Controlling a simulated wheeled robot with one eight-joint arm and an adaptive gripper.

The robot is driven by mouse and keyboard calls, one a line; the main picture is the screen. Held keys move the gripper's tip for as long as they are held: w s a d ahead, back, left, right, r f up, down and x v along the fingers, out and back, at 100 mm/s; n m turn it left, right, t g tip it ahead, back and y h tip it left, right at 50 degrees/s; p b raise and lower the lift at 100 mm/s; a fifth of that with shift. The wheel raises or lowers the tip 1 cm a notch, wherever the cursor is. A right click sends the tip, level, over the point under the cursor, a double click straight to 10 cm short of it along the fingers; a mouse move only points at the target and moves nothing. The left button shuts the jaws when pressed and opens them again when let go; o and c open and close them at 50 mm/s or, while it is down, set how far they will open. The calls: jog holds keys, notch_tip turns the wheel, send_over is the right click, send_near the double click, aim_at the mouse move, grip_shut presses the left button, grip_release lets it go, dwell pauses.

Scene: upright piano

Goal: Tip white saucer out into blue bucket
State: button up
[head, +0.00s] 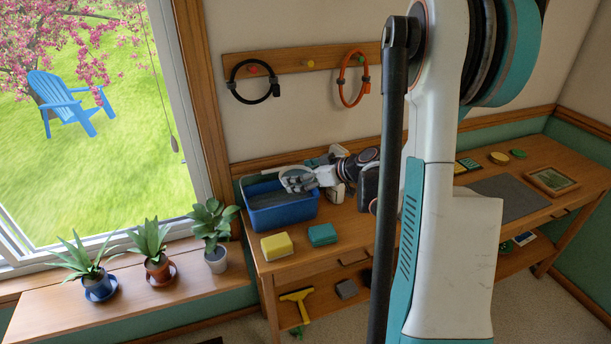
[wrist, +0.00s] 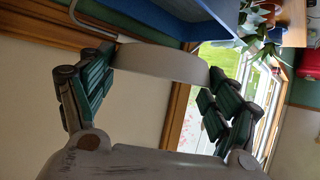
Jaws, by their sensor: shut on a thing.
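The blue bucket (head: 284,216) stands on the wooden bench at its left end, near the window; part of its blue side also shows at the top of the wrist view (wrist: 205,14). My gripper (head: 299,184) is over the bucket's right side. It is shut on the white saucer (wrist: 160,64), whose pale curved rim lies between the green-padded fingers in the wrist view. In the head view the saucer (head: 289,174) looks tilted above the bucket opening. I cannot see whether anything is on it or what lies inside the bucket.
A yellow sponge block (head: 276,246) and a teal block (head: 322,235) sit in front of the bucket. Potted plants (head: 216,259) line the sill at left. Hoops (head: 354,80) hang on the wall rail. My arm hides the bench's middle.

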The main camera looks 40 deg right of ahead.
jog(key=shift+w+a+f+b, duration=0.3)
jog(key=shift+w+f+b, duration=0.1)
jog(key=shift+w+f, duration=0.35)
jog(key=shift+r+g+p, duration=0.4)
jog(key=shift+r+p, duration=0.1)
jog(key=shift+p, duration=0.65)
jog(key=r+g+p, duration=0.1)
jog(key=p, duration=0.2)
jog(key=shift+w+g+h+p, duration=0.15)
jog(key=shift+g+h+p, duration=0.15)
jog(key=shift+g+h, duration=0.1)
jog(key=shift+w+a+r+g+p, duration=0.15)
jog(key=shift+r+g+p, duration=0.2)
jog(key=shift+p, duration=0.2)
jog(key=shift+f, duration=0.2)
jog(key=shift+r+g+h, duration=0.1)
jog(key=shift+g+h, duration=0.15)
jog(key=shift+h, duration=0.05)
jog(key=shift+r+g+p, duration=0.15)
jog(key=shift+g+p, duration=0.15)
jog(key=shift+p, duration=0.15)
